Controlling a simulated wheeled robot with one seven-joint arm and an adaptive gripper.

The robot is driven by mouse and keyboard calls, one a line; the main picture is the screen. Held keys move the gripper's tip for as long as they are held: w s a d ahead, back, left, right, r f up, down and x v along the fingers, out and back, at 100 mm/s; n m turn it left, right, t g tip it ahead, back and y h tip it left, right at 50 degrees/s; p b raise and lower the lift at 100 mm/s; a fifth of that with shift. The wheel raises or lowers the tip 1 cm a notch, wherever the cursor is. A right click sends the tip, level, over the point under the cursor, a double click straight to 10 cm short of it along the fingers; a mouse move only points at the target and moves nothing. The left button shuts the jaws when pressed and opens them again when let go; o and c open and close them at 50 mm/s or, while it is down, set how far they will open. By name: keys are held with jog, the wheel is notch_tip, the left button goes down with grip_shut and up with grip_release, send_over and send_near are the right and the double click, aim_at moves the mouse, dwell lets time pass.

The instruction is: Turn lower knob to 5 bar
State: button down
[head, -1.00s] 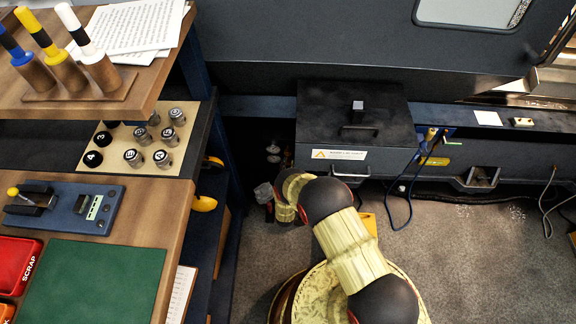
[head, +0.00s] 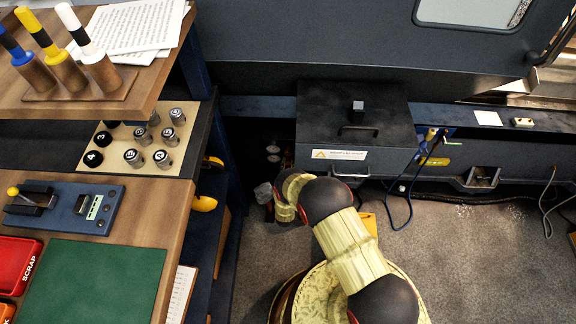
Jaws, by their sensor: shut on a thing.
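My gripper (head: 265,196) is at the far end of my arm, low in the dark gap between the bench and the machine, in the head view. Only a small grey and dark part of it shows, beside my yellow wrist. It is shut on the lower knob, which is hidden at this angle. Small pale metal fittings (head: 273,153) show dimly just above it, in the shadow. No scale or 5 bar mark can be read from here.
The wooden bench (head: 140,262) on the left holds a green mat (head: 95,280) and a board of numbered knobs (head: 113,150). A dark machine box (head: 352,115) stands right of the gap. A blue cable (head: 408,190) hangs farther right. Grey floor lies open at right.

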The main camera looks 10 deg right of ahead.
jog(key=n, duration=0.6)
jog(key=shift+a, duration=0.15)
dwell(0.4)
jog(key=c, duration=1.6)
grip_release()
jog(key=shift+o, duration=0.3)
jog(key=v, duration=1.2)
